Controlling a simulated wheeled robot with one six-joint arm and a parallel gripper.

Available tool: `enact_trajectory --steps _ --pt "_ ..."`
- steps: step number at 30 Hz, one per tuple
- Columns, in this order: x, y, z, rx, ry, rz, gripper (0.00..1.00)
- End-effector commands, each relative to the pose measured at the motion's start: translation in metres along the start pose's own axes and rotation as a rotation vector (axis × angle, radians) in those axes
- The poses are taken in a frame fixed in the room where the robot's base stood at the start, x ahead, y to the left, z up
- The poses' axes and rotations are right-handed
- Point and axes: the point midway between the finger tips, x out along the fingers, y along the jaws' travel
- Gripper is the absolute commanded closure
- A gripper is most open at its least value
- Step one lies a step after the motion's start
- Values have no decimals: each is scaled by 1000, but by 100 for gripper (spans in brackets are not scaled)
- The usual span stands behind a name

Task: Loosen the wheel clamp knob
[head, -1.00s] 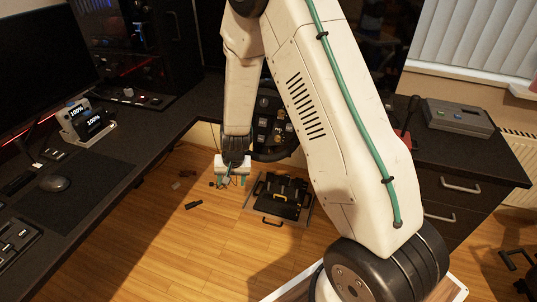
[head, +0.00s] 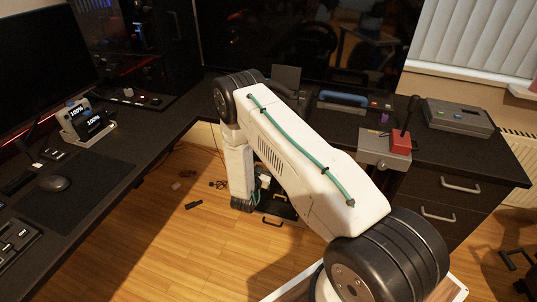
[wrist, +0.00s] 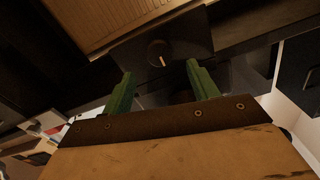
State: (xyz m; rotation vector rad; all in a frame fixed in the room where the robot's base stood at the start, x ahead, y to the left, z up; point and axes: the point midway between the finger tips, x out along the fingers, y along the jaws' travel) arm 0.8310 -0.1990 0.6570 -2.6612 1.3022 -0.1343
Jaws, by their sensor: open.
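In the wrist view, a round dark knob (wrist: 158,53) with a pale pointer line sits on a dark plate (wrist: 190,40). I take it to be the clamp knob. My gripper (wrist: 159,70) is open, with its two green fingers apart and nothing held between them. The knob lies ahead, between the lines of the two fingers. The fingers appear short of it, though the exact gap cannot be told. In the head view, my arm hides the steering wheel and the knob, and the gripper is mostly hidden low beside the desk.
The dark desk (head: 75,200) runs along the left, with a mouse (head: 54,183). A red-topped joystick box (head: 401,142), a blue-handled item (head: 343,98) and a grey box (head: 458,116) are at the right. A pedal unit (head: 277,208) is on the floor, partly hidden. Open wooden floor lies in front.

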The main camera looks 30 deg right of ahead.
Motion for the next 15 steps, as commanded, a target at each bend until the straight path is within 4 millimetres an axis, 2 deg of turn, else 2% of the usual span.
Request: enact_trajectory --steps 9,15 --pt "51 0 0 0 -2 1 41" --pt "65 0 0 -1 -4 -1 41"
